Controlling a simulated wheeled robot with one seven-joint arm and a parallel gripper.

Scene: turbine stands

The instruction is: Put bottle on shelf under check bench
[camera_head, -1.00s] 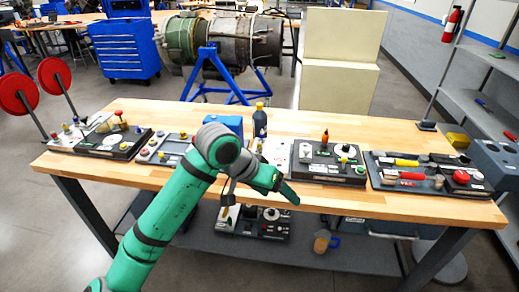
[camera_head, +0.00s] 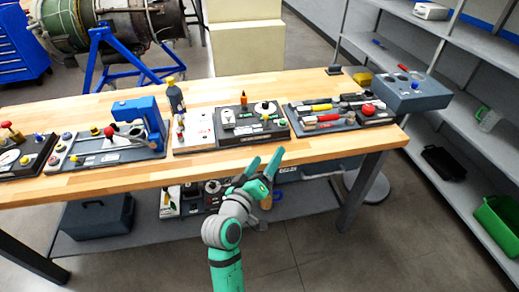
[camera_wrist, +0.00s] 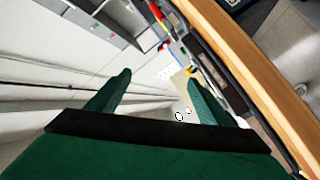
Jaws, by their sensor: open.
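A dark bottle with a yellow cap (camera_head: 175,97) stands upright near the back edge of the wooden check bench (camera_head: 290,88). A smaller orange-topped bottle (camera_head: 243,99) stands on a dark tray to its right; I cannot tell which one the task means. The grey shelf under the bench (camera_head: 150,232) runs low between the legs. My gripper (camera_head: 264,163) is open and empty, in front of the bench's front edge and right of both bottles. Its green fingers also show apart in the wrist view (camera_wrist: 159,82); I make out no bottle there.
The under-bench shelf holds a dark box (camera_head: 97,217) at left and a gauge tray (camera_head: 195,198) at centre, with bare shelf between. A brown container with a blue handle (camera_head: 267,201) is partly hidden by my gripper. Tool trays (camera_head: 325,117) cover much of the benchtop. Grey shelving (camera_head: 455,125) stands right.

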